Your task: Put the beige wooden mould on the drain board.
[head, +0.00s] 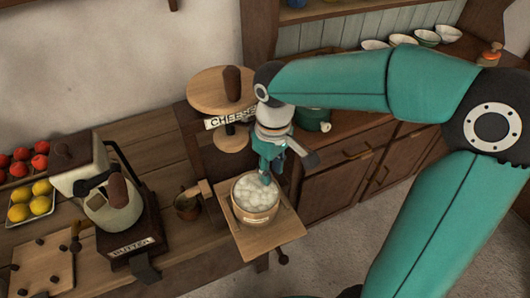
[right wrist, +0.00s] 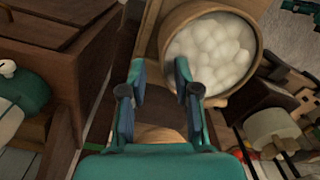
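A round beige wooden tub (head: 256,213), which looks like the mould, is filled with white lumps. It stands upright on a square wooden board (head: 232,238) at the counter's front edge. I cannot tell for sure which board is the drain board. My right gripper (head: 266,173) points down at the tub's far rim. In the right wrist view its fingers (right wrist: 160,73) are apart, and the tub (right wrist: 172,22) is just beyond them, partly behind the right finger. I cannot tell whether they touch it. My left gripper is not in view.
A round wooden stand with a CHEESE sign (head: 231,119) is behind the tub. A green pot (head: 314,121) and several bowls (head: 402,40) are at the back right.

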